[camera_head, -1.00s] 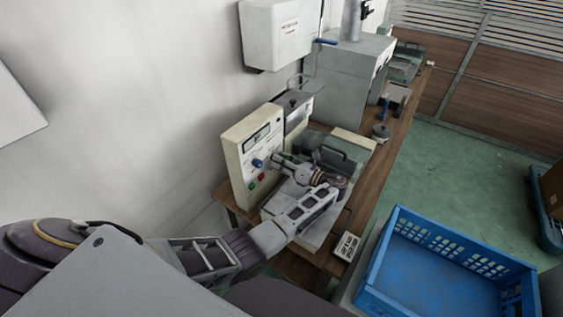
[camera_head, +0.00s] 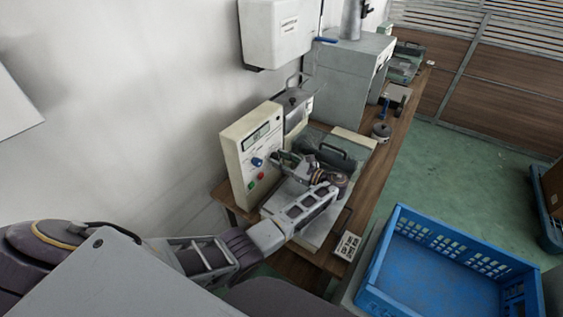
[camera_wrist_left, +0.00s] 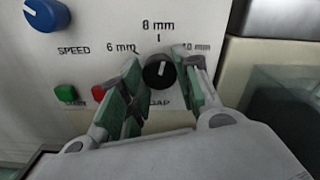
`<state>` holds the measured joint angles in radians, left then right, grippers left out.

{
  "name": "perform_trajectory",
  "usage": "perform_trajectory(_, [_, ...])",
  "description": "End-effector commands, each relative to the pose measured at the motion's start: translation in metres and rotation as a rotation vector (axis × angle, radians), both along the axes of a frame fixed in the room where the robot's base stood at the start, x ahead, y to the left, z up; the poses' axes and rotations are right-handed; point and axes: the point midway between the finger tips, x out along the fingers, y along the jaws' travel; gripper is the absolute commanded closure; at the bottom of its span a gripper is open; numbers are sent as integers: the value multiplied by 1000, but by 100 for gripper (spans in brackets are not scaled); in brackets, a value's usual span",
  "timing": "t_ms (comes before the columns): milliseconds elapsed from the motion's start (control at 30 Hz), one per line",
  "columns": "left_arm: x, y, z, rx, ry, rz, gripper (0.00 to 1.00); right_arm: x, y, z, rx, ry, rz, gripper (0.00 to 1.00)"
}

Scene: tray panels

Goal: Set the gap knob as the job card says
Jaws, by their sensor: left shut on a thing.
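The black gap knob (camera_wrist_left: 158,74) is on the cream panel (camera_head: 236,155), below a printed scale of 6 mm, 8 mm and 10 mm. Its white pointer mark is near the top, toward the 8 mm tick. My left gripper (camera_head: 279,158) is at the panel face; in the left wrist view its green-padded fingers (camera_wrist_left: 161,76) are shut on the knob, one on each side. The gripper hides the knob in the head view. A small white card (camera_head: 347,246) with dark print, likely the job card, lies at the bench's front edge; its text is too small to read. My right gripper is not in view.
A blue speed knob (camera_wrist_left: 47,13) with green (camera_wrist_left: 66,93) and red (camera_wrist_left: 98,92) buttons sits left of the gap knob. A blue crate (camera_head: 372,290) stands at the right. Grey machine housings (camera_head: 345,75) stand farther along the wooden bench (camera_head: 367,200).

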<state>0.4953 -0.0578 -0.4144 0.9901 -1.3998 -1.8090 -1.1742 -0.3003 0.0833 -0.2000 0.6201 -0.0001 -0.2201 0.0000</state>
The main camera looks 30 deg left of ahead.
Motion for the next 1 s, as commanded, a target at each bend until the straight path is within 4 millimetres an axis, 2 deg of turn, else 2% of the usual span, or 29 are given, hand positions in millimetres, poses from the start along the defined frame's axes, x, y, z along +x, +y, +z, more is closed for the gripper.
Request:
perform_trajectory(400, [0, 0, 0, -28, -205, 0, 92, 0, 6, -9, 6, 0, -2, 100])
perform_trajectory(900, [0, 0, 0, -32, -230, 0, 92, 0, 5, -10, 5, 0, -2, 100])
perform_trajectory(933, [0, 0, 0, -32, -230, 0, 67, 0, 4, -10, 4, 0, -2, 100])
perform_trajectory(1000, [0, 0, 0, -32, -230, 0, 58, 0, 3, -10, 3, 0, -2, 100])
